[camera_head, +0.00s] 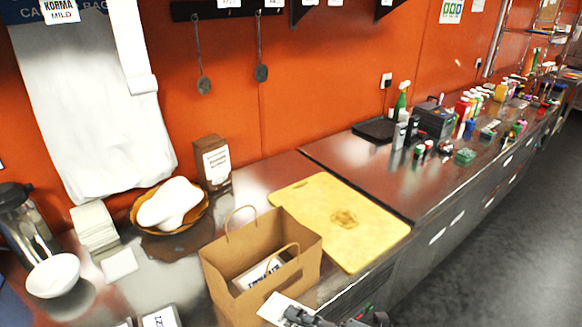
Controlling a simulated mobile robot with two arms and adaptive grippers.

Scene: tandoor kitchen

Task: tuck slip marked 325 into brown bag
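The brown bag (222,284) stands upright and open on the counter at the lower middle, its two handles raised. A white printed slip (258,273) shows inside its mouth; its print is only partly visible. Another white slip (277,307) is in front of the bag's lower front side, outside it. My dark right gripper (299,316) is at the bottom edge, its fingers closed at this slip's right side. I cannot read a number on the slip. More white printed slips (160,318) lie at the bottom left, cut by the frame. My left gripper is not in view.
A yellow cutting board (375,232) lies right behind the bag. A bread basket (203,218), a brown box (213,164), napkins (94,226) and a white bowl (53,275) stand to the left. Bottles and tubs (465,110) crowd the far counter. The counter's front edge runs close to the bag.

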